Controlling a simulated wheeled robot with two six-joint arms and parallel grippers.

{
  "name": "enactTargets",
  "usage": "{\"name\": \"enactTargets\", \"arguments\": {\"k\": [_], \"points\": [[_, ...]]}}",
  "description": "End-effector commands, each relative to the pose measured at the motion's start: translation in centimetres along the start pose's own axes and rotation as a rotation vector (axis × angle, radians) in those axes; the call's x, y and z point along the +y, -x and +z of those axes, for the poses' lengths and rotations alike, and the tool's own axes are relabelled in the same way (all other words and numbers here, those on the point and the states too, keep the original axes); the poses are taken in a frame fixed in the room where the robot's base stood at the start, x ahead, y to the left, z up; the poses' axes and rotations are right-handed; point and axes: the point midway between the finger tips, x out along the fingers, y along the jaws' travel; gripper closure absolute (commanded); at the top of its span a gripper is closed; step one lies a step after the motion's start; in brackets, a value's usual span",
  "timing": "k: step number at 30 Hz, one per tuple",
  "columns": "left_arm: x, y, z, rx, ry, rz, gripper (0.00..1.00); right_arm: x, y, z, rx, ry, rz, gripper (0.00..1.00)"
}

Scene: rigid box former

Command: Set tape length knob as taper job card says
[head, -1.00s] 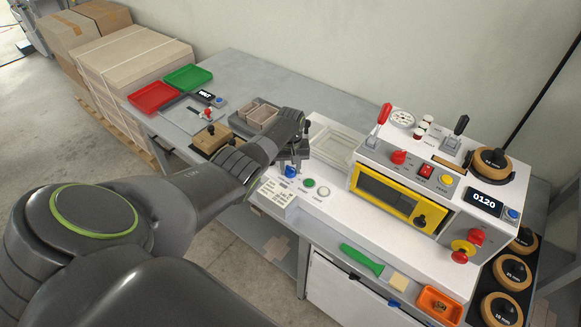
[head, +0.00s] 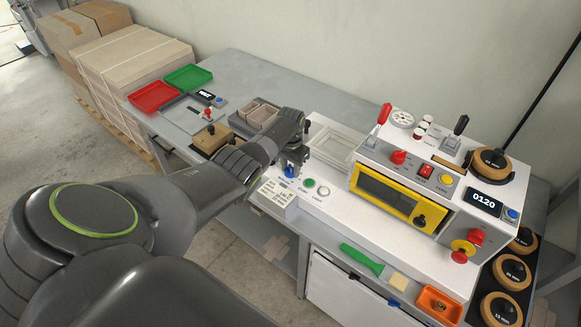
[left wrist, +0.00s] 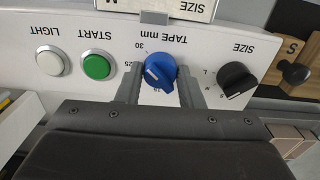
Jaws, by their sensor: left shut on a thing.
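The blue tape length knob (left wrist: 160,72) is on the white front panel under the label "TAPE mm", with 30, 25 and a partly covered lower number around it. My left gripper (left wrist: 160,93) has a finger on each side of the knob and is shut on it. The knob's white pointer line slants; the mark it meets is hard to tell. In the head view the knob (head: 290,171) shows just below my left gripper (head: 291,158). The job card (head: 275,188) lies at the panel's front, its print too small to read. My right gripper is not in view.
A black size knob (left wrist: 237,79) sits beside the blue one. The green start button (left wrist: 96,66) and white light button (left wrist: 52,61) are on the other side. The yellow-framed machine (head: 385,195), with a display reading 0120, stands to the right.

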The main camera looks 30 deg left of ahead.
Motion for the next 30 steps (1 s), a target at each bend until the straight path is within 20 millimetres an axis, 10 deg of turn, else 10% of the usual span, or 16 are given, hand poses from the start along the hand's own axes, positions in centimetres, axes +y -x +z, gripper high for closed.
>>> {"name": "enactTargets", "arguments": {"k": [20,21,30], "points": [[-0.02,0.05,-0.04,0.001,-0.066,-0.001,0.89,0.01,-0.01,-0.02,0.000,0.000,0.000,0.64],[-0.02,0.05,-0.04,0.001,-0.066,-0.001,0.62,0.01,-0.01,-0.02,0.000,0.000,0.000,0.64],[-0.02,0.04,-0.02,0.001,-0.065,0.000,0.44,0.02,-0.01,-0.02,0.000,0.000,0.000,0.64]]}}
